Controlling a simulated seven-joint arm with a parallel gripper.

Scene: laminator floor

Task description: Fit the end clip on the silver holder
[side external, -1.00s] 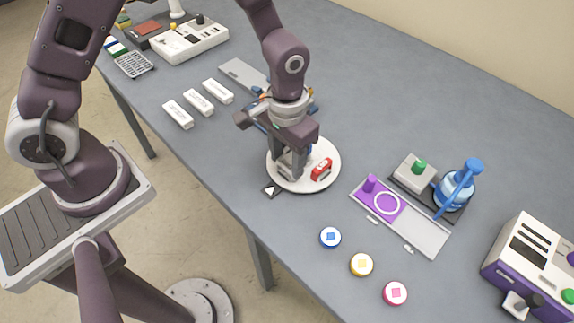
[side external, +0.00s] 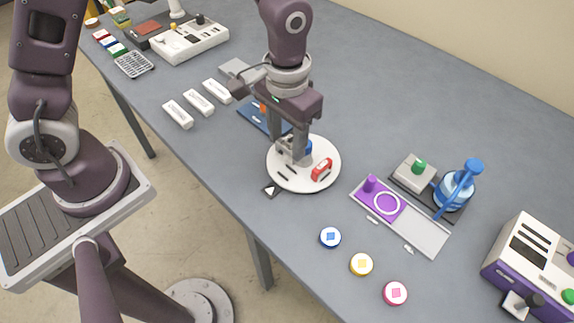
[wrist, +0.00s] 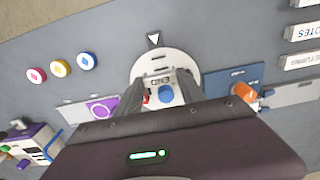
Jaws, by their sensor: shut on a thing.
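My gripper (side external: 293,157) is low over a round white turntable (side external: 318,182). Its fingers are shut on a small silver-grey clip (wrist: 160,81) with dark lettering that seems to read END. The fingers partly hide the clip in the side view, and I cannot tell whether it touches the turntable. A red clip (side external: 321,170) stands on the turntable to the right of the fingers. A blue round piece (wrist: 166,94) is close beside the held clip. Silver-grey plates adjoin the purple board (side external: 425,232) and the blue board (wrist: 293,94); I cannot tell which is the silver holder.
The blue board (side external: 258,117) with an orange knob is behind my gripper. White labelled boxes (side external: 199,102) lie at left. Blue, yellow and pink round pieces (side external: 361,264) lie in front. A blue-handled device (side external: 456,187) and a purple-and-white machine (side external: 530,265) stand at right.

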